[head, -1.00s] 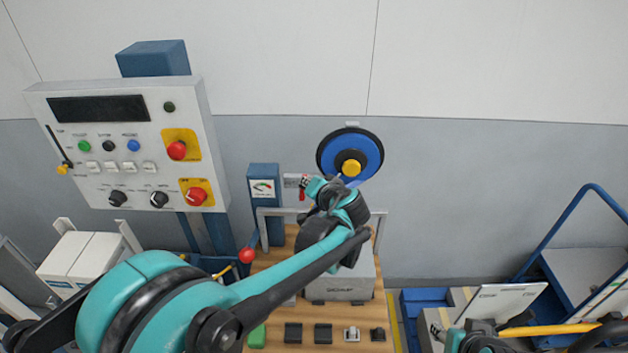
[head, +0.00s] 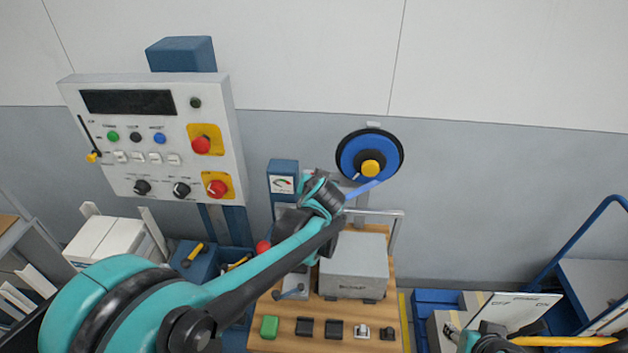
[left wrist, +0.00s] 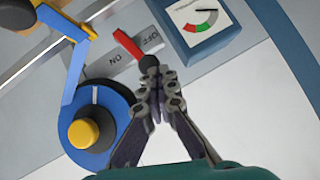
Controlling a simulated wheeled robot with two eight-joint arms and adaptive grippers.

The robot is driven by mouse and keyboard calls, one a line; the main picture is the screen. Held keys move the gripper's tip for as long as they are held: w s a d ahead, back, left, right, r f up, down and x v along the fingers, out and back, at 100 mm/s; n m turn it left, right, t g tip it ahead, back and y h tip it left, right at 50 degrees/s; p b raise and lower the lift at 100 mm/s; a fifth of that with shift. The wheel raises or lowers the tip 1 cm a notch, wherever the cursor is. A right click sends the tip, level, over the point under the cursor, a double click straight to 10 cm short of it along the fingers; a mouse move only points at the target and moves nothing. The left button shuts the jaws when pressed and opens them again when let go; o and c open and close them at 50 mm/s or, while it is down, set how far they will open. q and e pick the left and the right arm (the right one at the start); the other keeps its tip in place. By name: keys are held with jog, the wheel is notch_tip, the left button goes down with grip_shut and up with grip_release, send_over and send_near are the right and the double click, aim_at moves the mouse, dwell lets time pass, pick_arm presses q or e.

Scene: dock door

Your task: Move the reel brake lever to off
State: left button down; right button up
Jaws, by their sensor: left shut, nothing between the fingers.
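In the head view my left gripper (head: 322,190) hides the lever. The blue reel (head: 395,152) with its yellow hub is on the wall to the right. Part of my right arm shows at the bottom right; its jaws are unclear.
A gauge box (left wrist: 205,25) stands close beside the lever. A blue strap (left wrist: 72,85) runs off the reel. Below are a grey box (head: 352,268) and a wooden bench (head: 385,320) with several small parts. A control panel (head: 150,140) is on the left.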

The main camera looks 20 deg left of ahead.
pick_arm(q)
jog(key=shift+s+a+f, duration=0.1)
jog(key=shift+a, duration=0.35)
dwell(0.4)
jog(key=shift+r+p, duration=0.7)
jog(key=shift+r, duration=0.1)
